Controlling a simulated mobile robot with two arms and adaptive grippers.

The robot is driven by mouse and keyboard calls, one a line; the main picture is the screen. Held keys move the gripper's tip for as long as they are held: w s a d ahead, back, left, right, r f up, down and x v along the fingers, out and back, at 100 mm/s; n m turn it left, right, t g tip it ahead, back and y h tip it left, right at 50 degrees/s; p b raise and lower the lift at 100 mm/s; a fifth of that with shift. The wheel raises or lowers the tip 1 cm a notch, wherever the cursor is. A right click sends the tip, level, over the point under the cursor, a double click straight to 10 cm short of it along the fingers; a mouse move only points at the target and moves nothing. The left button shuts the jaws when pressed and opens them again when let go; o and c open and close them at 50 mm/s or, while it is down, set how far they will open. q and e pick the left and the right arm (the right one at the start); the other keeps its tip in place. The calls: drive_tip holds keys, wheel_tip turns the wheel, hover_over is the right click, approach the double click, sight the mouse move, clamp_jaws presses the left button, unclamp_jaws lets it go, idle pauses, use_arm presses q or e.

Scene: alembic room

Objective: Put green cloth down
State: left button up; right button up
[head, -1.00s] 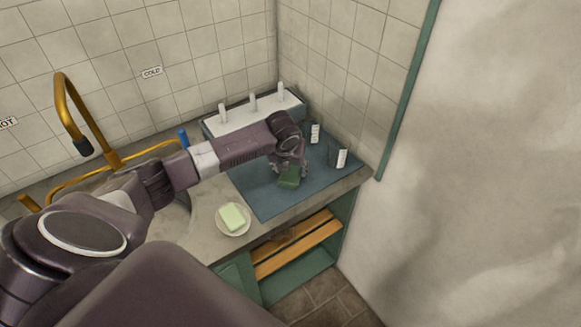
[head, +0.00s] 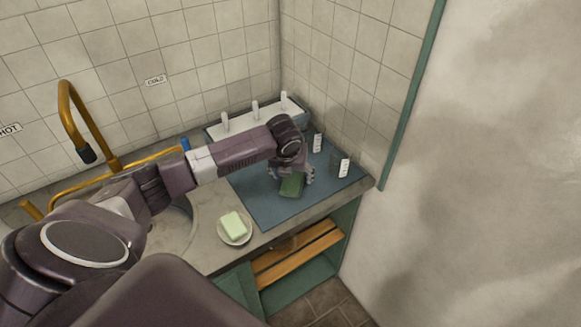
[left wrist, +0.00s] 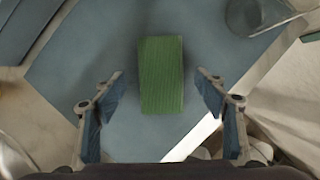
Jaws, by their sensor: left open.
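The green cloth (head: 291,185) is a small dark green folded block lying on the blue mat (head: 258,205) on the counter. In the left wrist view the cloth (left wrist: 161,75) lies ahead of and between the fingers, with mat visible around it. My left gripper (head: 291,174) is above the cloth in the head view. In the left wrist view its two fingers (left wrist: 160,92) are spread wide, with clear gaps to the cloth on both sides, and nothing is held. My right gripper does not show.
A pale green soap bar (head: 234,225) sits on a round dish at the counter's front. A white-topped rack (head: 256,118) with upright pegs is behind. A brass tap (head: 88,122) is at left.

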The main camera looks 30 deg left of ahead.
use_arm(q)
drive_tip(key=b+v, duration=0.1)
drive_tip(key=v, duration=0.8)
drive_tip(key=shift+s+r, duration=0.2)
drive_tip(key=shift+r, duration=0.15)
